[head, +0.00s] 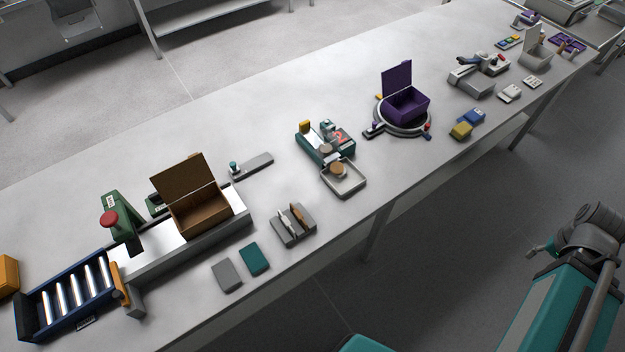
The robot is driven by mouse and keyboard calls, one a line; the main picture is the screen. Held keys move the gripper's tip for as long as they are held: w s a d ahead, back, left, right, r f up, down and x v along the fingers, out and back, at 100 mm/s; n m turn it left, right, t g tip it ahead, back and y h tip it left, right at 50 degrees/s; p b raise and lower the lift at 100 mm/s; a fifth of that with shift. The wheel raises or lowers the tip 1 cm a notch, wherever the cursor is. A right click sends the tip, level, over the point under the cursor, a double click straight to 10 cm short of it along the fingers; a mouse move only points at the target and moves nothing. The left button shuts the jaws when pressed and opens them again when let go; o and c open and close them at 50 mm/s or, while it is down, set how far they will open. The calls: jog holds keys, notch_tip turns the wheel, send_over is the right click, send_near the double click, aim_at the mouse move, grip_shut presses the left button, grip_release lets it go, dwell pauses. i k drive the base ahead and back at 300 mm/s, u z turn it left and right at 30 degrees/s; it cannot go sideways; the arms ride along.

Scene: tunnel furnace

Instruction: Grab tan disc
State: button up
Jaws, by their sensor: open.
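A tan disc (338,170) lies in the upper part of a shallow pale tray (345,188), near the middle of the table in the head view. A second, paler brownish disc (325,148) sits just above it on a teal device (315,145). My gripper (534,251) is small in the picture at the right, beside my folded arm and off the table's front edge. It is open, well apart from both discs, and I see nothing in it. Its fingers are too small to make out in detail.
A purple open box (405,104) stands on a round base right of the tray. A brown open box (198,208) and a slotted grey holder (293,225) are to the left. The table's front edge runs close to the tray.

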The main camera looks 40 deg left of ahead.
aim_at(337, 167)
jog(key=k, duration=1.65)
jog(key=u, duration=1.5)
jog(key=i, duration=1)
jog(key=z, duration=0.1)
